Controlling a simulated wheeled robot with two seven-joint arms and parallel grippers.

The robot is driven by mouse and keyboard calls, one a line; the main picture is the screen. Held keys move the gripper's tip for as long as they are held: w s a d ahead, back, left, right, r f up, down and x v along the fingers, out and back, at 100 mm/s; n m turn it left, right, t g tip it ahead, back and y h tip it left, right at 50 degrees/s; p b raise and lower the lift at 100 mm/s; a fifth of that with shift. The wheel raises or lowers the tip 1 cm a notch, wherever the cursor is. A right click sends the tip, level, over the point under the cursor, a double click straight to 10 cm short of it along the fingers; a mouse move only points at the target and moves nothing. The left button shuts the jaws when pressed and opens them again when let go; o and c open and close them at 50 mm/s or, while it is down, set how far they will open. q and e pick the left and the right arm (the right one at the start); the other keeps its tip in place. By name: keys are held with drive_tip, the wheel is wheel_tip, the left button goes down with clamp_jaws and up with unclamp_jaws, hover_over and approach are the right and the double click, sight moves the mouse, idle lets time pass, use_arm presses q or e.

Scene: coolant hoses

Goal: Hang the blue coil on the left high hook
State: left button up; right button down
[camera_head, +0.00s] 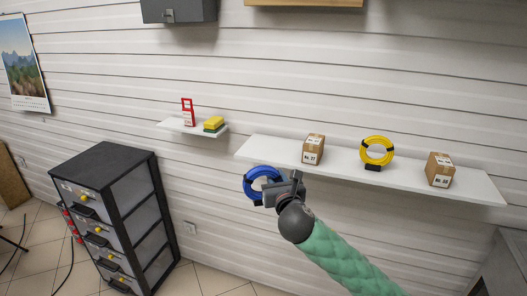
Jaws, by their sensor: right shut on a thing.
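The blue coil (249,184) is a round hose ring with dark bands. My right gripper (268,191) is shut on its right side and holds it in front of the wall, by the left end of the long white shelf. Part of the coil is hidden behind the gripper. My left gripper is not in view. I cannot make out any hook in this view.
The long white shelf (460,189) bears two cardboard boxes (313,149) (439,170) and a yellow coil (366,149) on a dark stand. A small shelf (177,125) holds a red-framed item and sponges. A drawer cabinet (127,165) stands lower left.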

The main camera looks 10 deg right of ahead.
drive_tip(key=w+d+r+m+h, duration=0.1)
drive_tip(key=w+d+r, duration=0.1)
drive_tip(key=w+r, duration=0.35)
drive_tip(key=w+d+r+m+h, duration=0.1)
drive_tip(key=w+d+r+h, duration=0.15)
drive_tip(key=r, duration=0.65)
drive_tip(key=w+d+r+m+h, duration=0.1)
drive_tip(key=w+d+r, duration=0.2)
drive_tip(key=r, duration=0.5)
drive_tip(key=w+d+f+m+g+h, duration=0.3)
drive_tip(key=w+d+f+h, duration=0.1)
drive_tip(key=f, duration=0.4)
drive_tip(key=d+h, duration=0.1)
drive_tip(key=d, duration=0.1)
drive_tip(key=shift+d+f, duration=0.4)
